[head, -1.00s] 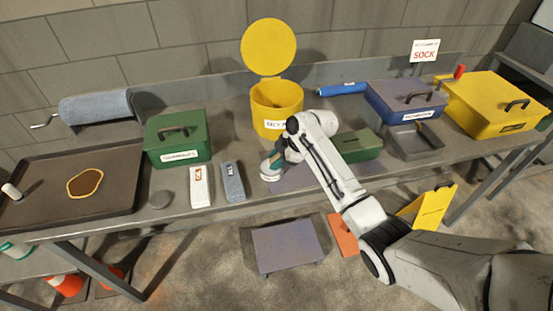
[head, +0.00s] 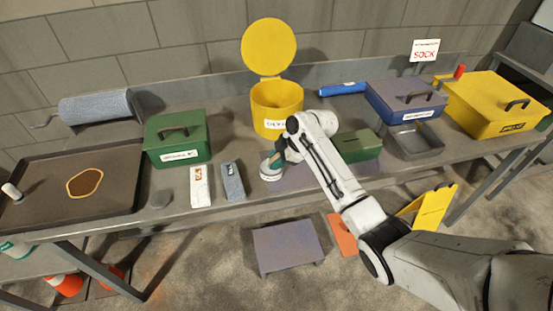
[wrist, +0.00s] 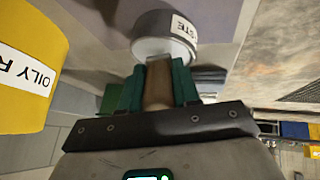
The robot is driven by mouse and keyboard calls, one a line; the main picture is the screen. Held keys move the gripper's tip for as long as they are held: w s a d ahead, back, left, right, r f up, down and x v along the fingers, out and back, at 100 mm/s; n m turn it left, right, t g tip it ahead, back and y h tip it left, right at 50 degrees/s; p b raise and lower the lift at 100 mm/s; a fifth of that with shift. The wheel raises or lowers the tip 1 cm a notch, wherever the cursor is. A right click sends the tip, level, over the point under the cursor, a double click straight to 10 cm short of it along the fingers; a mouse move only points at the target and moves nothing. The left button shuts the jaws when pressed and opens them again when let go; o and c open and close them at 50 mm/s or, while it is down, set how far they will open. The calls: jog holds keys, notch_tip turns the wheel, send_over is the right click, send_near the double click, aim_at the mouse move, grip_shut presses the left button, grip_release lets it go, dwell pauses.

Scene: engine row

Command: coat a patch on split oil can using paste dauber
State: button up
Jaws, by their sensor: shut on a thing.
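My gripper (head: 277,158) is shut on the brown handle of the paste dauber, which also shows between the green fingers in the wrist view (wrist: 158,85). The dauber's far end is hidden at the pale paste pot (head: 270,174). The pot also shows in the wrist view (wrist: 165,35), with part of its label readable, directly beyond the fingers. I cannot tell how deep the dauber sits in it. A green can (head: 362,147), probably the split oil can, lies to the right behind my arm, which hides part of it. No split is clear.
A yellow bin with raised lid (head: 277,108) stands behind the pot. A grey block (head: 233,181) and a white block (head: 200,187) lie to the left, near a green box (head: 178,140). A dark tray (head: 110,165) is farther left. A grey open tray (head: 418,142) is right.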

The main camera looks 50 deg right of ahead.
jog(key=shift+f, duration=0.1)
jog(key=shift+r+p, duration=2.75)
jog(key=shift+r, duration=0.8)
